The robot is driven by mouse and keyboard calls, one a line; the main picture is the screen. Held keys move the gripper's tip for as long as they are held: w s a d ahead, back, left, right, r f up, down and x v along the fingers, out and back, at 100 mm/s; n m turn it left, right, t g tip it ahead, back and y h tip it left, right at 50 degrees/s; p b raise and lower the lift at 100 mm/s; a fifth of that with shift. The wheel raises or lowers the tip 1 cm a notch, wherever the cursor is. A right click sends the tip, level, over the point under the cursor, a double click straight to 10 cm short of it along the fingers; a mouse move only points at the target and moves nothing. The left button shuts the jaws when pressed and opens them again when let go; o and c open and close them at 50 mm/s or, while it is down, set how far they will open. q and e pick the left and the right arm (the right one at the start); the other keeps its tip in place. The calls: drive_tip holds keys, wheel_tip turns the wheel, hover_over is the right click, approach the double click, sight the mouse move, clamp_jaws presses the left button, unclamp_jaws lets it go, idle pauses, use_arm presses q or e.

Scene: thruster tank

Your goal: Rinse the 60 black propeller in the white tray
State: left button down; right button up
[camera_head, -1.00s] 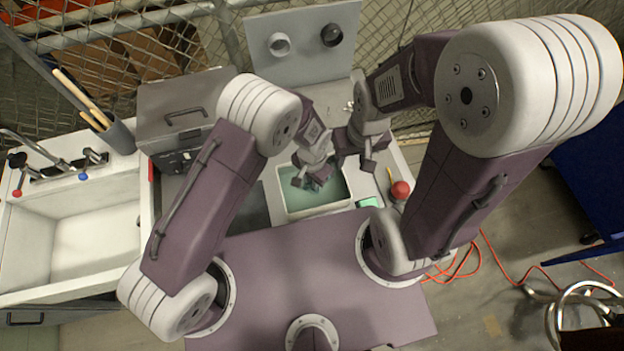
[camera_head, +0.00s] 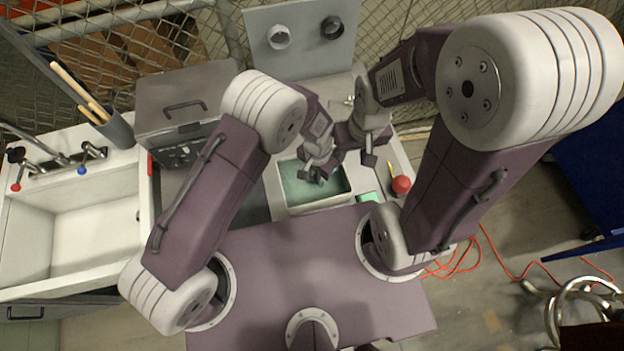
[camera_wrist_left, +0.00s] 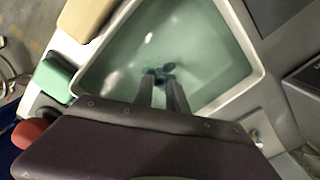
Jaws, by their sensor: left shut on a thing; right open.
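The white tray (camera_head: 318,209) holds greenish water in front of my base; its rim also shows in the left wrist view (camera_wrist_left: 247,45). My left gripper (camera_head: 317,176) reaches down into the tray. In the left wrist view its fingers (camera_wrist_left: 164,92) are shut on a small propeller (camera_wrist_left: 160,73), which looks dark blue-green in the water. No number can be read on it. In the head view the propeller is mostly hidden by the gripper. My right gripper (camera_head: 354,158) is open and empty near the tray's back right corner, close beside the left wrist.
A green block (camera_head: 368,198) and a red ball (camera_head: 401,184) are right of the tray. A grey box (camera_head: 185,95) and white sink (camera_head: 85,235) stand left. A pale panel (camera_head: 303,50) with a white and a dark ring stands behind.

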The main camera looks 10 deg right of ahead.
use_arm(q)
drive_tip(key=shift+d+r, duration=0.1)
drive_tip(key=shift+r, duration=0.05)
drive_tip(key=shift+a, duration=0.75)
drive_tip(key=shift+d, duration=0.1)
drive_tip(key=shift+d, duration=0.75)
